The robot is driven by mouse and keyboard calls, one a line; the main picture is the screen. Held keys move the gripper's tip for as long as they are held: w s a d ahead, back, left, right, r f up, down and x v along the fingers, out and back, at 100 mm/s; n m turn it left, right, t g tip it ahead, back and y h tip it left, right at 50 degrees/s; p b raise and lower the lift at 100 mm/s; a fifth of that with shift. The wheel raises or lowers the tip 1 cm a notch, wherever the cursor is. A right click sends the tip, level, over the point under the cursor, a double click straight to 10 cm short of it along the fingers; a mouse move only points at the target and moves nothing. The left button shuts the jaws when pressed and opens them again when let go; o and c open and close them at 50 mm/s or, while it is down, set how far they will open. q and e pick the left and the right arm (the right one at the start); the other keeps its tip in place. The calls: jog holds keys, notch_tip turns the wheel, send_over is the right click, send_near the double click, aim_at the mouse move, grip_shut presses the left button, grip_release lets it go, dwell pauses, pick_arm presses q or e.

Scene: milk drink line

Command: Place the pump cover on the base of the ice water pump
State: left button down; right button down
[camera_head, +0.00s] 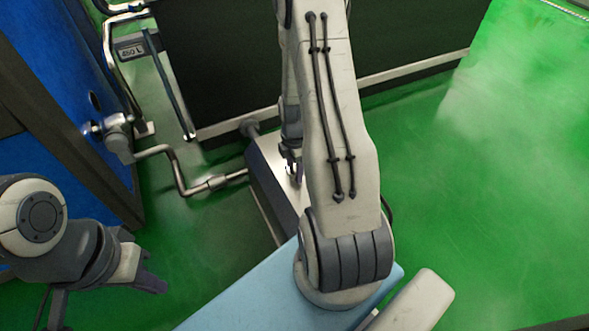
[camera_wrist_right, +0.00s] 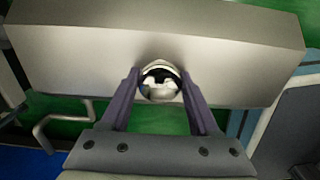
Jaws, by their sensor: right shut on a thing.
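The pump cover is a silver-grey box (camera_head: 268,172) with a bright top and a darker side, at the centre of the head view. In the right wrist view the cover (camera_wrist_right: 80,55) fills the upper part, with a shiny round knob (camera_wrist_right: 160,88). My right gripper (camera_wrist_right: 160,82) is shut on the knob, one finger on each side. In the head view this gripper (camera_head: 291,165) is partly behind my right arm. I cannot make out the pump base apart from the cover, or whether they touch. My left gripper (camera_head: 146,275) is empty at lower left; its jaw gap is unclear.
A bent metal pipe (camera_head: 178,172) runs from the blue machine (camera_head: 45,100) to the box's left side. A dark panel (camera_head: 220,60) with a pale lower rail stands behind. A level gauge marked in litres (camera_head: 132,50) is upper left. Green floor (camera_head: 490,200) is clear at right.

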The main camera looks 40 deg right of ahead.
jog(key=shift+c, duration=0.6)
grip_release()
notch_tip(320, 180, up, 12)
jog(key=p, duration=0.7)
jog(key=w+a+r+m, duration=0.2)
jog(key=a+r, duration=0.5)
jog(key=a, duration=0.4)
jog(key=s+a+r+m, duration=0.1)
jog(key=s+a+r, duration=0.15)
jog(key=a, duration=0.25)
jog(key=s+a+r+m, duration=0.1)
jog(key=a+r, duration=0.2)
jog(key=a, duration=0.2)
jog(key=s+a+r+m, duration=0.2)
jog(key=s+a, duration=0.3)
jog(key=s, duration=0.2)
jog(key=s+a+r+m+y, duration=0.1)
jog(key=s+a+r+m, duration=0.1)
jog(key=s+a, duration=0.3)
jog(key=s+r, duration=0.1)
jog(key=s, duration=0.2)
jog(key=shift+r, duration=0.35)
